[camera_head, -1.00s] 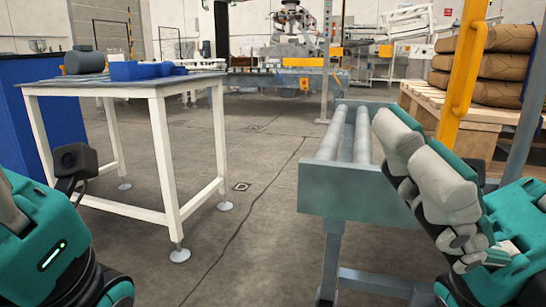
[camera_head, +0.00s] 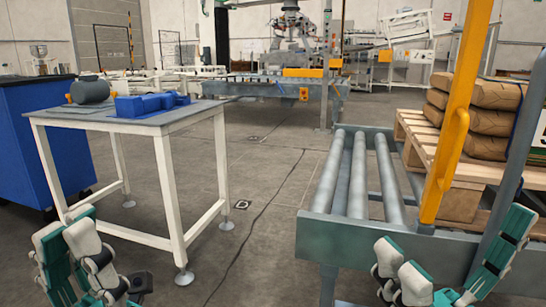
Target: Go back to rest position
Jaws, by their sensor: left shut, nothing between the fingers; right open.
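My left gripper (camera_head: 78,258), with pale pads and teal links, is at the lower left corner, in front of the white-legged table. It is shut and empty. My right gripper (camera_head: 450,236) is at the lower right, in front of the roller conveyor (camera_head: 318,228). Its two fingers are spread wide apart with nothing between them. The lower parts of both arms are cut off by the bottom edge of the picture.
The table (camera_head: 150,124) holds a blue part (camera_head: 150,104) and a grey cylinder (camera_head: 90,90). A blue cabinet (camera_head: 20,140) stands behind it. Brown sacks (camera_head: 480,105) lie on a wooden pallet (camera_head: 455,200) behind a yellow post (camera_head: 460,105). Floor between table and conveyor is clear.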

